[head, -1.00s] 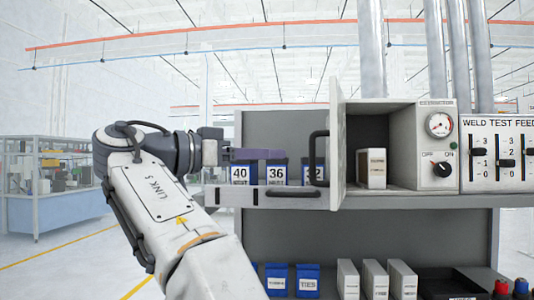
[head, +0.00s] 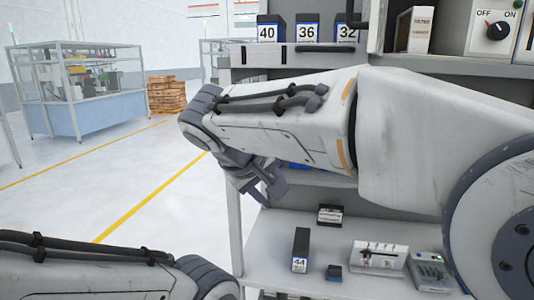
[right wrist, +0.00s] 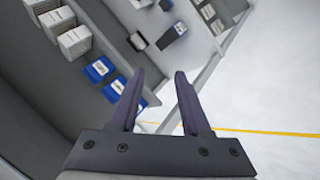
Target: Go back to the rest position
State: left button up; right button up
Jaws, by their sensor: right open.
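My right arm reaches in from the right across the front of the grey workstation in the head view. Its right gripper (head: 268,188) hangs at the left, near the workstation's left edge and above its lower shelf. In the right wrist view, the right gripper (right wrist: 158,75) has its two dark purple fingers apart with nothing between them. My left arm shows at the bottom left of the head view; its gripper is out of view.
Boxes marked 40 (head: 270,29), 36 (head: 307,29) and 32 (head: 346,32) stand on the upper shelf. The lower shelf (head: 270,245) holds a dark 44 box (head: 301,248) and small devices. Blue boxes (right wrist: 99,69) show in the wrist view. Open floor lies left.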

jog(key=s+d+f+g+y+b, duration=0.2)
jog(key=s+f+g, duration=0.1)
jog(key=s+f, duration=0.9)
jog(key=s+d+f+n+g+y+b, duration=0.1)
jog(key=s+f+g+y+b, duration=0.2)
jog(key=s+f, duration=1)
jog(key=shift+d+f+n+g, duration=0.3)
jog(key=shift+d+f+g, duration=0.15)
jog(key=shift+f, duration=0.35)
